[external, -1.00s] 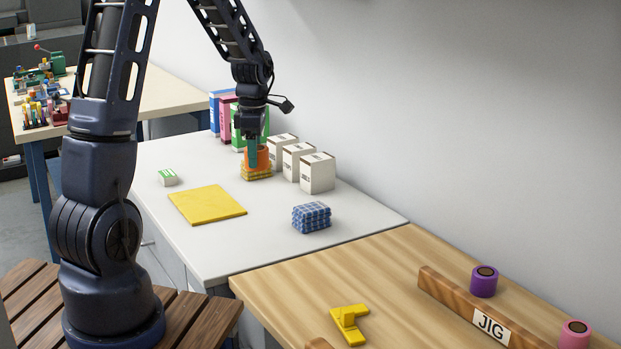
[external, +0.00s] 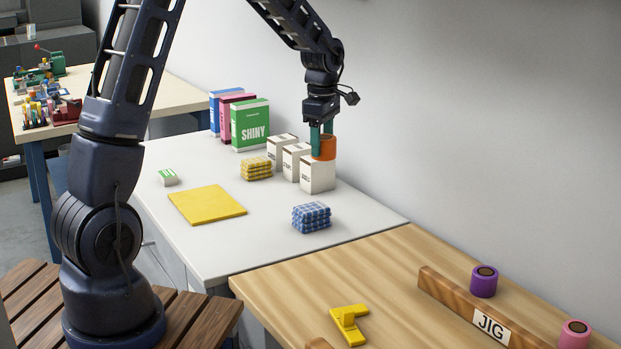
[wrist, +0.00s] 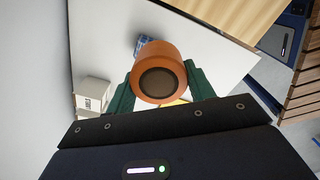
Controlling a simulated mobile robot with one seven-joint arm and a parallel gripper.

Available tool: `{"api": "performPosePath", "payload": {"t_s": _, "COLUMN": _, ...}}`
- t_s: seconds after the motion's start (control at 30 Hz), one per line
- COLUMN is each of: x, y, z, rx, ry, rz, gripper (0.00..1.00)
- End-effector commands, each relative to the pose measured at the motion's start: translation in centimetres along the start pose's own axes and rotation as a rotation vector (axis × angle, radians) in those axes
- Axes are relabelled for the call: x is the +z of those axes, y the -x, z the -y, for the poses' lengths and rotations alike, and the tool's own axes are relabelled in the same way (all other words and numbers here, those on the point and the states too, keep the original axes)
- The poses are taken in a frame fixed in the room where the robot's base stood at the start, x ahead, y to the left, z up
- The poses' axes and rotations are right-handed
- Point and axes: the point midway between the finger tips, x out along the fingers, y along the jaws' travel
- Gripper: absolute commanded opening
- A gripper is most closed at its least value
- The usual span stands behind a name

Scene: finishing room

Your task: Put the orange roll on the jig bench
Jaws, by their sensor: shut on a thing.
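The orange roll (external: 326,148) is held between the green fingers of my gripper (external: 321,140), in the air by the front white box in the external view. In the wrist view the orange roll (wrist: 172,60) sits between both fingers of my gripper (wrist: 160,88), its dark round end facing the camera. The jig bench (external: 300,270) is the wooden top at the front right. It bears a wooden rail labelled JIG (external: 455,300), a purple roll (external: 483,281), a pink roll (external: 574,334) and a yellow L-shaped piece (external: 348,323).
Upright boxes (external: 250,125) stand behind.

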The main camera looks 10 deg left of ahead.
Motion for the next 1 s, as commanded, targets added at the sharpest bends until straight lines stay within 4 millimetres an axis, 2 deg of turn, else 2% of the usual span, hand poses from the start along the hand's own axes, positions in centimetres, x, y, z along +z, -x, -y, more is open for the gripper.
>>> {"api": "performPosePath", "payload": {"t_s": 0.03, "x": 2.3, "y": 0.0, "z": -0.3, "rx": 0.0, "ry": -0.049, "rz": 0.0, "gripper": 0.29}}
{"api": "performPosePath", "payload": {"t_s": 0.2, "x": 9.3, "y": 0.2, "z": -0.8, "rx": 0.001, "ry": -0.206, "rz": -0.001, "gripper": 0.29}}
{"api": "performPosePath", "payload": {"t_s": 0.47, "x": 20.4, "y": 0.3, "z": 0.3, "rx": 0.001, "ry": -0.445, "rz": -0.001, "gripper": 0.29}}
{"api": "performPosePath", "payload": {"t_s": 0.77, "x": 33.1, "y": 0.2, "z": 4.2, "rx": 0.002, "ry": -0.714, "rz": 0.0, "gripper": 0.29}}
{"api": "performPosePath", "payload": {"t_s": 1.0, "x": 42.4, "y": 0.1, "z": 9.0, "rx": 0.002, "ry": -0.921, "rz": 0.002, "gripper": 0.29}}
